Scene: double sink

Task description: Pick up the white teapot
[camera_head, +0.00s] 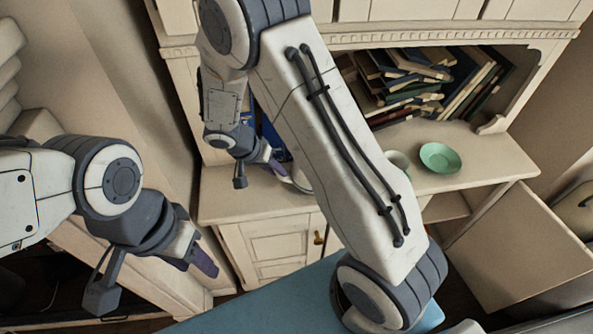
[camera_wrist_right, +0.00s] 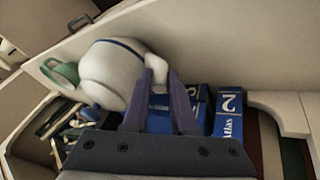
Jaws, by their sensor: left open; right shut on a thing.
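The white teapot (camera_wrist_right: 112,70) with a blue band shows large in the right wrist view, tilted in the picture. In the head view only a small white piece of it (camera_head: 301,180) shows; my right arm hides the rest. My right gripper (camera_wrist_right: 160,80) has its purple fingers around a curved white part on the teapot's side and is shut on it; I cannot tell whether this is handle or spout. The right gripper (camera_head: 277,168) is above the left part of the cabinet counter. My left gripper (camera_head: 203,261) is open and empty, left of and in front of the cabinet.
A green plate (camera_head: 440,157) and a pale green cup (camera_head: 398,161) stand on the counter (camera_head: 250,202) right of my arm. Several books (camera_head: 420,80) lean in the shelf behind. Blue books (camera_wrist_right: 228,112) are near the right gripper. An opened cabinet door (camera_head: 520,250) sticks out at right.

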